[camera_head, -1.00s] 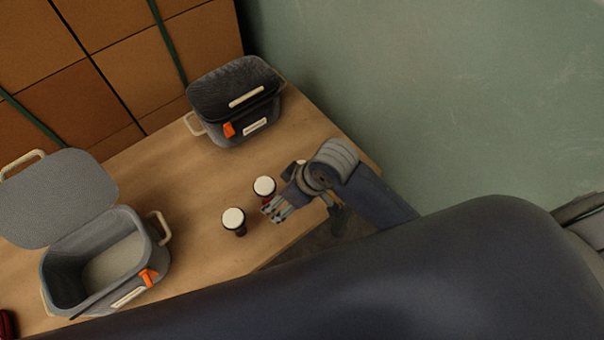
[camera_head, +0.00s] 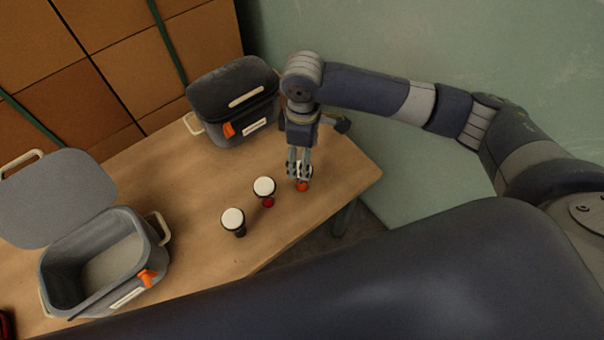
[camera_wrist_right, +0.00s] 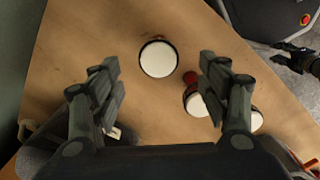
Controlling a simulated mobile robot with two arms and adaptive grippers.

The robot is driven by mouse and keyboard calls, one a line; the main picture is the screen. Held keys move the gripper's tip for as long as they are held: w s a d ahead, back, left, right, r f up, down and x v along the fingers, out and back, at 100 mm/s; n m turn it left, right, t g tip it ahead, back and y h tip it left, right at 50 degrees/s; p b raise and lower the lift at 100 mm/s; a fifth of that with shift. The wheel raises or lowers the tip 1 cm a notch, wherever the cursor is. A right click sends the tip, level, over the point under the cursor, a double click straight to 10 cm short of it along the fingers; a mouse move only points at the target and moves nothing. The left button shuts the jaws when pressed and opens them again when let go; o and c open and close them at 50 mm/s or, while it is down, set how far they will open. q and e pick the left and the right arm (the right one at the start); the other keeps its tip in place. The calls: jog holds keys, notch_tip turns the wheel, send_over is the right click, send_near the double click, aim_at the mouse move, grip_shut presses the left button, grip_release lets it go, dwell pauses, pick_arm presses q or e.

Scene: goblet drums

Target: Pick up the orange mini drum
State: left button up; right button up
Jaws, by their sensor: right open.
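The orange mini drum (camera_head: 302,187) stands upright on the table, with its orange base showing below my right gripper (camera_head: 300,170). The gripper points down over it, and its fingers hide most of the drum. In the right wrist view my right gripper (camera_wrist_right: 160,75) is open. A white drum head with a dark rim, the orange drum's (camera_wrist_right: 158,58), shows between and slightly ahead of the fingertips.
A red drum (camera_head: 265,190) and a black drum (camera_head: 234,222) stand to the left on the wooden table (camera_head: 180,185). A closed grey case (camera_head: 235,100) stands behind. An open case (camera_head: 105,265) stands at the left. The table's right edge is close.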

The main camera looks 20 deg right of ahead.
send_over(301, 186)
jog(key=w+d, duration=0.1)
notch_tip(301, 186, down, 9)
jog(key=shift+r, duration=0.2)
jog(key=c, duration=1.2)
